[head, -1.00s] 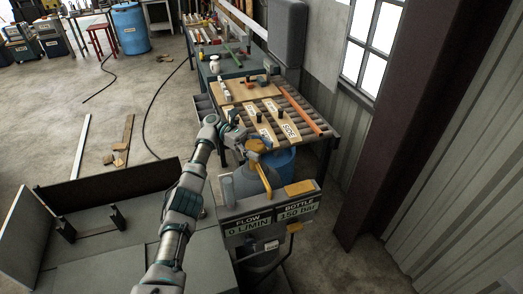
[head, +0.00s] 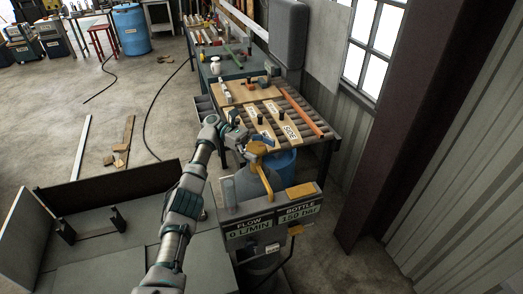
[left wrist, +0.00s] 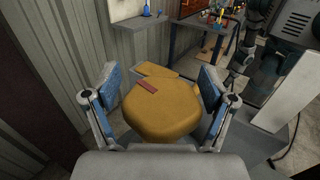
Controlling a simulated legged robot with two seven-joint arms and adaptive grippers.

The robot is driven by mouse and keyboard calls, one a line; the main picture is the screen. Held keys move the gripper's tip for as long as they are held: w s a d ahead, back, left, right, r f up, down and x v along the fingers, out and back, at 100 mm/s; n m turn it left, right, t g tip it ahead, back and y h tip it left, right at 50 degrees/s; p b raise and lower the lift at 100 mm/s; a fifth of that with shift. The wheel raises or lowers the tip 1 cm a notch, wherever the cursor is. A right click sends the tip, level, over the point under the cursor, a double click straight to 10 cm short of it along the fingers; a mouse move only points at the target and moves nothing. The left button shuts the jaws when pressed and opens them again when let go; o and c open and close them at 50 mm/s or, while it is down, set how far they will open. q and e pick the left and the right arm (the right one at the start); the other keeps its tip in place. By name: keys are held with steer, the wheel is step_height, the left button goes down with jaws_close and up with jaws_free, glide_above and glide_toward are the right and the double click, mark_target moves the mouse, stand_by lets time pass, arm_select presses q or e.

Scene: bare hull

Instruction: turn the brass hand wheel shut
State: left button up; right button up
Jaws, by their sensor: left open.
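The brass hand wheel (head: 256,148) tops the grey bottle (head: 256,182) in the head view. In the left wrist view the wheel (left wrist: 165,112) is a broad, rounded yellow knob with a reddish-brown mark on top. My left gripper (head: 243,140) is at the wheel. In the left wrist view my left gripper (left wrist: 160,82) is open, with one blue-padded finger on each side of the wheel. A gap shows by the right finger; contact at the left finger is unclear. The gauge panel (head: 270,218) reads FLOW 0 L/MIN and BOTTLE 150 bar. My right gripper is not in view.
A roller table (head: 331,133) with wooden boards and an orange bar stands just behind the bottle. A blue drum (head: 282,162) is under it. A dark steel column (head: 400,120) and corrugated wall are on the right. Open floor (head: 150,110) lies to the left.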

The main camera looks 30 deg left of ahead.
mark_target(262, 148)
arm_select(q)
step_height(262, 148, up, 10)
steer(key=shift+w+a+f, duration=0.1)
steer(key=shift+w+f, duration=0.05)
steer(key=shift+f, duration=0.1)
